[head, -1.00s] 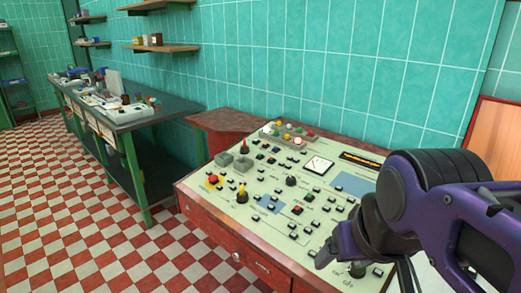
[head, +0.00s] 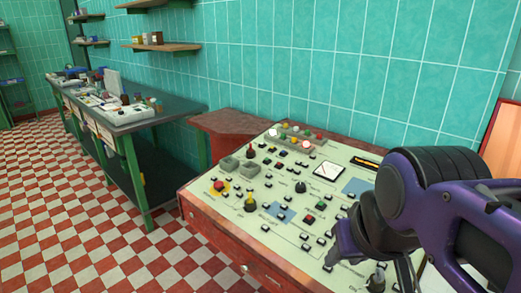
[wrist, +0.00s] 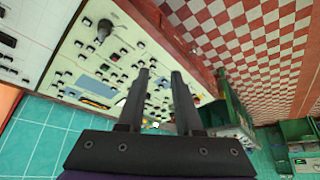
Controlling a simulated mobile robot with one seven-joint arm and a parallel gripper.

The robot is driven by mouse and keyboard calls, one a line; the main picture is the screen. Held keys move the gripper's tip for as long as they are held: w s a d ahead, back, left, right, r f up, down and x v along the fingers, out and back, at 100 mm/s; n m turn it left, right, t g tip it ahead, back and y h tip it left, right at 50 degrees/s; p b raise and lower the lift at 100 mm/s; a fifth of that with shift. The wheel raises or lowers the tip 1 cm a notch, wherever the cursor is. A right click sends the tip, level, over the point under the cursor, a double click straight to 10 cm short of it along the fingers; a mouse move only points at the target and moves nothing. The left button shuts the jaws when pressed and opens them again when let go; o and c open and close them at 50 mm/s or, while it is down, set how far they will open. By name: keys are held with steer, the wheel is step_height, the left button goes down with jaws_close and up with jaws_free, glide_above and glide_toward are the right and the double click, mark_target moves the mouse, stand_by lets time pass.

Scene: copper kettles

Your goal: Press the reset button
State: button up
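The control panel (head: 262,229) is a cream sloping console top crowded with small buttons, knobs and lamps; it also shows in the wrist view (wrist: 120,40). A red button (head: 309,219) sits mid-panel, close to a green one (head: 321,206). I cannot read which is the reset button. My gripper (head: 333,262) hangs at the panel's front right, seemingly above it. In the wrist view its two dark fingers (wrist: 160,74) are apart with nothing between them. My arm hides part of the panel's right side.
A yellow-tipped knob (head: 250,202) and a black knob (head: 300,187) stand up from the panel. A green-legged bench (head: 130,118) with clutter stands at the left. The checkered floor (head: 90,230) is open.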

jaws_close()
stand_by(1.3)
